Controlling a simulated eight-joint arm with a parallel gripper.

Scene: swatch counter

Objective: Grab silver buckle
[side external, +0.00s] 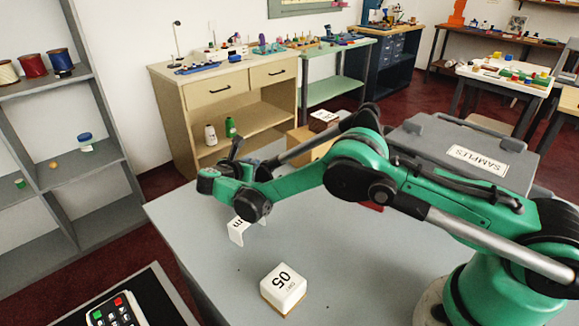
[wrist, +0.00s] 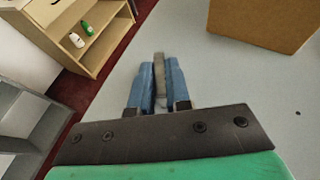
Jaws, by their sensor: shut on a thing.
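My gripper (wrist: 160,88) shows in the wrist view with its two blue fingers close together. A narrow grey, silver-looking piece, which I take to be the silver buckle (wrist: 159,70), is pinched upright between the fingertips. Its lower part is hidden by the fingers. In the side external view, my green arm reaches left over the grey table, and its wrist end is above the table's far left part. The fingers and the buckle cannot be made out clearly there.
A white block marked 05 (side external: 284,287) sits on the grey table (side external: 345,270). A white marked card (side external: 236,232) stands below my wrist. A cardboard box (wrist: 262,22) is at the far side. A grey SAMPLES case (side external: 455,140) is at the right. The front middle is mostly clear.

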